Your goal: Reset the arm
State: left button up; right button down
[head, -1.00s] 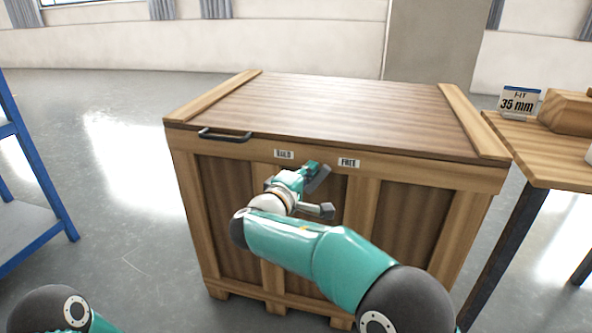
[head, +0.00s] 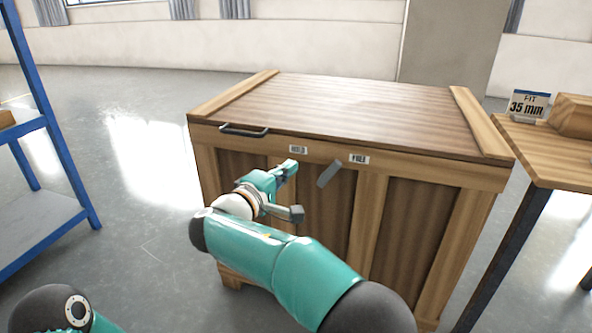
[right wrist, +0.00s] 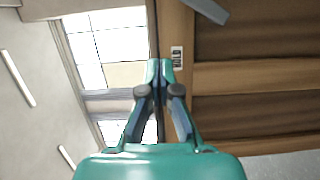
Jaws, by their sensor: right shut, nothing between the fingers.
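My right arm (head: 283,278) reaches in from the bottom. Its gripper (head: 292,166) is shut and empty in front of the crate's front face, and its shut fingertips also show in the right wrist view (right wrist: 159,68). A wooden crate (head: 350,105) with its lid down stands ahead. A tilted grey lever (head: 329,173) is on its front between two small labels, one reading FREE (head: 359,159). The gripper is left of the lever and apart from it. Part of a grey piece shows at the top of the right wrist view (right wrist: 208,10). My left gripper is out of view.
A black handle (head: 244,131) is on the crate's front left. A blue rack (head: 50,140) stands at left. Open floor lies between rack and crate.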

jog(key=shift+a, duration=0.25)
